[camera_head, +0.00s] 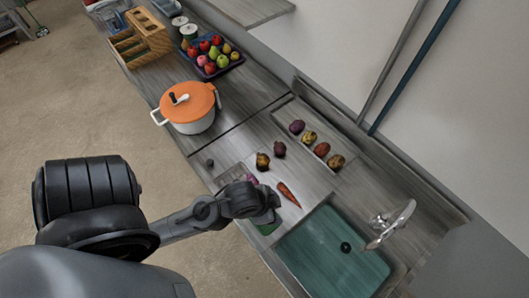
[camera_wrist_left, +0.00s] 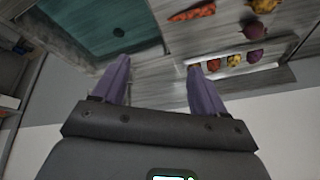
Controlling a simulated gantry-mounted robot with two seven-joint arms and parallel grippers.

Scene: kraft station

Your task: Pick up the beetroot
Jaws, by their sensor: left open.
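A dark purple-red, round vegetable that looks like the beetroot (camera_head: 279,149) lies on the grey worktop, beside a yellowish-brown one (camera_head: 263,160). It also shows near the top right of the left wrist view (camera_wrist_left: 255,31). A second purple root (camera_head: 297,127) lies at the far end of the tray. My left gripper (camera_head: 262,200) is over the worktop near the carrot (camera_head: 289,195), nearer to me than the beetroot and apart from it. In the left wrist view its purple fingers (camera_wrist_left: 158,68) are spread with nothing between them. My right gripper is out of view.
A shallow tray (camera_head: 345,173) holds several root vegetables behind the beetroot. A green sink (camera_head: 320,250) with a tap (camera_head: 392,225) is at the right. A white pot with an orange lid (camera_head: 190,101) stands at the left, with a fruit tray (camera_head: 237,62) beyond it.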

